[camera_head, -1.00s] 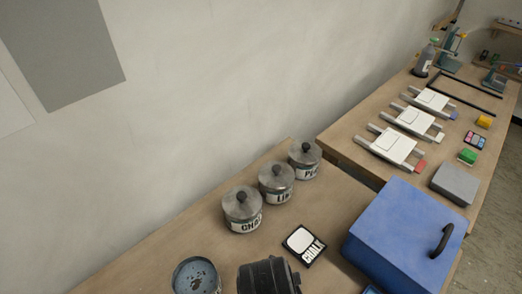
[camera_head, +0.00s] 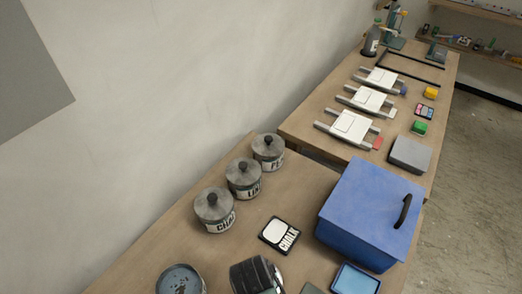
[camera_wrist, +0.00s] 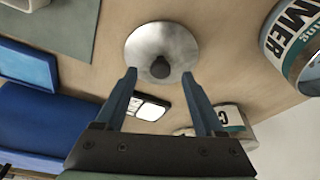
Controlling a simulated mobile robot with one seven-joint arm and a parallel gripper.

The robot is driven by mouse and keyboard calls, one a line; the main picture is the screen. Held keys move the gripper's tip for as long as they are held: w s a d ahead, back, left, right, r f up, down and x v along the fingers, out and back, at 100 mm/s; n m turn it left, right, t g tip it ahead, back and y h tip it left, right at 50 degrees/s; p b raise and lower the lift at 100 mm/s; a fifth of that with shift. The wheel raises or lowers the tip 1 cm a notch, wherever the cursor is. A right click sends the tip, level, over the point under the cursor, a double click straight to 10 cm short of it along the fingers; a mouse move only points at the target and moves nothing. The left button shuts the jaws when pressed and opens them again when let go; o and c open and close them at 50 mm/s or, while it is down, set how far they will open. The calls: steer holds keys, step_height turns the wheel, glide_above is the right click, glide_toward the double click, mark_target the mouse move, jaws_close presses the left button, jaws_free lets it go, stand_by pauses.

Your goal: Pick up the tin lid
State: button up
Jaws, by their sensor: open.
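The tin lid (camera_wrist: 166,36) is a round grey metal disc with a dark knob (camera_wrist: 160,68). In the wrist view it appears to lie knob-up on the wooden table. I cannot make it out in the head view, where my dark wrist (camera_head: 257,275) is at the bottom edge. My gripper (camera_wrist: 159,75) is open and empty. In the wrist view its two blue fingers point at the lid, one tip to each side of the knob. I cannot tell how high the tips are above it.
An open tin (camera_head: 180,280), part-labelled "MER" in the wrist view (camera_wrist: 300,38), stands beside the lid. Three lidded tins (camera_head: 214,210) line the wall. A CHALK card (camera_head: 279,235), a blue box (camera_head: 362,225) and a blue tray (camera_head: 355,279) are nearby.

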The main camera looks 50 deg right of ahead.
steer(key=shift+x, duration=1.35)
jaws_close()
